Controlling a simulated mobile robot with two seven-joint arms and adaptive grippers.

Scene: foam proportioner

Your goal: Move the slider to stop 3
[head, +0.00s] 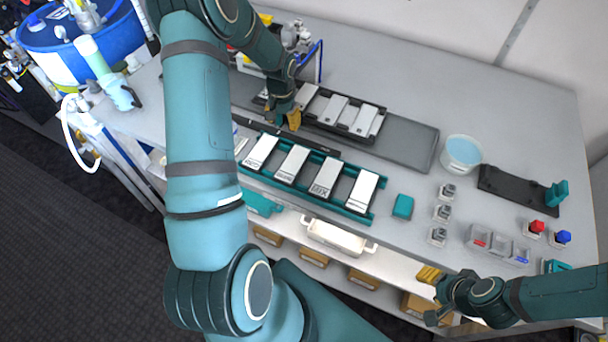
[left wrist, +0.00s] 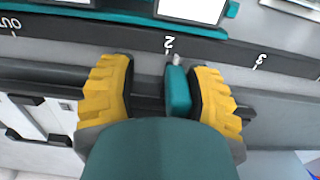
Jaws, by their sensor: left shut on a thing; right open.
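The slider (left wrist: 178,92) is a teal block with a small pale pointer, seen in the left wrist view between the yellow fingers of my left gripper (left wrist: 165,95), which is shut on it. Its pointer is at the mark labelled 2, very slightly towards 3. The dark scale strip (left wrist: 218,50) carries OUT at the left, then 2, then 3 at the right. In the head view my left gripper (head: 284,116) is at the strip (head: 292,138), and the slider is hidden there. My right gripper (head: 432,294) is open and empty by the table's front edge.
A teal rack (head: 330,208) with several white labelled blocks stands in front of the strip, and a dark tray (head: 408,142) with more lies behind. A teal block (head: 403,206), a tub (head: 462,153) and small fittings (head: 443,212) stand to the right.

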